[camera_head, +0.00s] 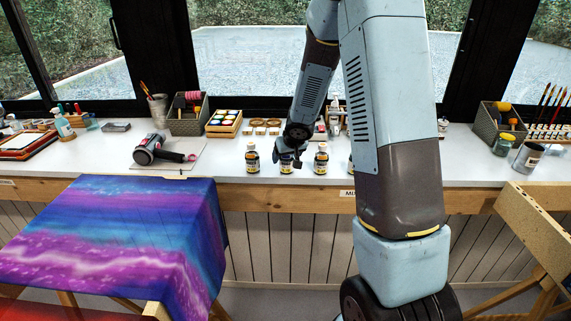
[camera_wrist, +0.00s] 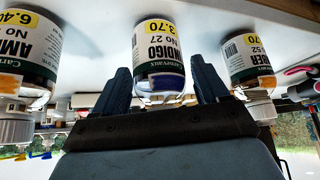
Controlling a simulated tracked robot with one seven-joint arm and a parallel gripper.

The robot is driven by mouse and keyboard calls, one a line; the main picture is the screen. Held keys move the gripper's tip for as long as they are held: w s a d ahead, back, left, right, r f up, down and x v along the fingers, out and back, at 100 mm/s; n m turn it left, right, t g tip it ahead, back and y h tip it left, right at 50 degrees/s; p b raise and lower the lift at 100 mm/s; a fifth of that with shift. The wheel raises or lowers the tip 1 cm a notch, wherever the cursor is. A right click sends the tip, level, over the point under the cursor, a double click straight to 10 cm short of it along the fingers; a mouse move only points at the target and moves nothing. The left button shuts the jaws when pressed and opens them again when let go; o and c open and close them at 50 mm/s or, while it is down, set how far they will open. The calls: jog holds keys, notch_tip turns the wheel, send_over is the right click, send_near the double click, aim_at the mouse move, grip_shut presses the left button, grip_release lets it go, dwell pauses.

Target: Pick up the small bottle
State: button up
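Several small dark bottles with pale and yellow labels stand in a row on the white bench. The one labelled INDIGO (camera_wrist: 160,45) is in the middle of the wrist view, which looks upside down. It also shows in the head view (camera_head: 286,168), partly behind my gripper. My gripper (camera_wrist: 162,75) is open, with one dark finger on each side of this bottle. Narrow gaps seem to show beside it, and its cap end is partly hidden by the gripper body. In the head view my gripper (camera_head: 292,160) is right at the bottle, which stands upright.
A bottle labelled AMBER (camera_wrist: 245,60) and another bottle (camera_wrist: 30,50) flank the middle one closely. In the head view, neighbouring bottles (camera_head: 252,158) and (camera_head: 321,159) stand on either side. A tray of paint pots (camera_head: 224,124) is behind. A tool on a board (camera_head: 160,150) lies left.

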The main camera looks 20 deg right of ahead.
jog(key=c, duration=0.9)
jog(key=shift+a+r, duration=0.15)
jog(key=shift+c, duration=0.2)
